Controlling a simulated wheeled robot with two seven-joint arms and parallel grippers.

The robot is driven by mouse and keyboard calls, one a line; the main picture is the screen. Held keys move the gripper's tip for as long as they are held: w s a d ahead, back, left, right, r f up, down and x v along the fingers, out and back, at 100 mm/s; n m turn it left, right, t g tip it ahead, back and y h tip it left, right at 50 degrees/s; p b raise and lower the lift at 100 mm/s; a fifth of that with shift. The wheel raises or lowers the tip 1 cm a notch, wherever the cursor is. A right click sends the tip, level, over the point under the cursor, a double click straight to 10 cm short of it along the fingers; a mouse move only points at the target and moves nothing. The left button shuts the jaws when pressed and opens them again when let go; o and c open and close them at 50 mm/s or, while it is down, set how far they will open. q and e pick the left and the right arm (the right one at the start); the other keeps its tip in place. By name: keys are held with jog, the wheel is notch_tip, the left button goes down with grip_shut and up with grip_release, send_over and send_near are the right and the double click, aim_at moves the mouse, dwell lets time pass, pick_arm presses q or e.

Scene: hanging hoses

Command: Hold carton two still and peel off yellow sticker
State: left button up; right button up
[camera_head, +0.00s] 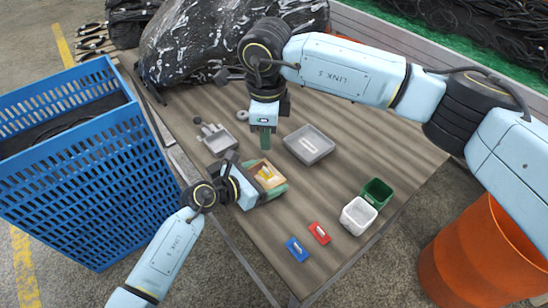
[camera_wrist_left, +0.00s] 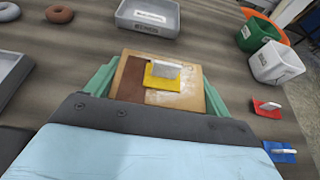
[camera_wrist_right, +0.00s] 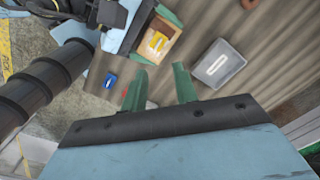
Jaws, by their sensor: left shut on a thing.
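The brown carton (camera_head: 260,169) sits near the table's left edge, with the yellow sticker (camera_head: 267,177) on its top. In the left wrist view, the yellow sticker (camera_wrist_left: 160,82) carries a pale raised tab. My left gripper (camera_wrist_left: 158,88) is shut on the carton, its green fingers along two opposite sides. My right gripper (camera_head: 265,138) points down above the table, behind the carton. In the right wrist view, the right gripper (camera_wrist_right: 160,86) has its green fingers apart with nothing between them. The carton (camera_wrist_right: 158,44) lies beyond them there.
A grey tray (camera_head: 309,145) lies right of the carton. A blue crate (camera_head: 75,185) stands left of the table.

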aim_at(266, 169)
jog(key=s+d+m+t+y, duration=0.2)
jog(key=s+d+m+t, duration=0.15)
jog(key=m, duration=0.55)
jog(key=shift+y, duration=0.3)
jog(key=x, duration=0.8)
jog(key=s+x, duration=0.1)
jog(key=x, duration=0.3)
jog(key=shift+a+f, duration=0.4)
grip_shut()
